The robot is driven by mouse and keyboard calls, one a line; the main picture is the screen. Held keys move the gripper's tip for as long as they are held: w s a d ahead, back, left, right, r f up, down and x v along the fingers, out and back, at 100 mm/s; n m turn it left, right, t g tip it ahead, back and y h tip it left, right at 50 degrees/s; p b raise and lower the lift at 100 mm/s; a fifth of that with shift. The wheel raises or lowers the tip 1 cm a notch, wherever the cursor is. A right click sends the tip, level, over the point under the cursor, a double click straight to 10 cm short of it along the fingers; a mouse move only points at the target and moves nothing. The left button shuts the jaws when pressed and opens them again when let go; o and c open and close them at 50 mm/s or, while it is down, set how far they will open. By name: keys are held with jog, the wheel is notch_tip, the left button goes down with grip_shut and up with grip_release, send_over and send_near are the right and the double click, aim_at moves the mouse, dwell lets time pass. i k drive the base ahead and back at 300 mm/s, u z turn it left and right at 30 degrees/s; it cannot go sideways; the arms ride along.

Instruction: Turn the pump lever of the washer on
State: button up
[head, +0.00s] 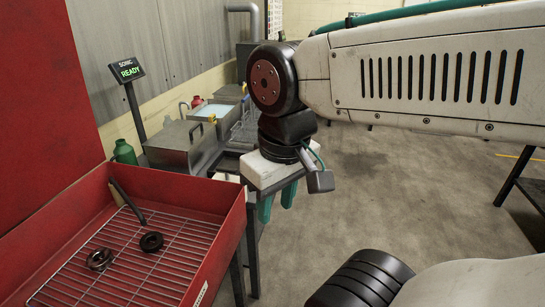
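The washer is taken to be the red open basin (228,232) at the lower left, with a raised red panel (40,100) behind it. A wire grate (120,282) lies inside, and a dark spout or hose (127,202) leans over it. I cannot pick out a pump lever; it may be hidden or out of frame. My gripper (277,202) hangs fingers down, just right of the basin's right wall. Its two teal fingers stand apart with nothing visible between them.
A silvery ring (100,260) and a black ring (151,242) lie on the grate. Behind are a grey metal box (180,146), a green bottle (124,152) and a display reading "SONIC READY" (127,70). The floor (400,200) on the right is clear; a dark table edge (520,170) stands far right.

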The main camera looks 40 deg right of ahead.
aim_at(227, 170)
jog(key=z, duration=0.35)
jog(key=k, duration=0.6)
jog(key=z, duration=0.65)
jog(key=i, duration=1.25)
jog(key=u, duration=0.15)
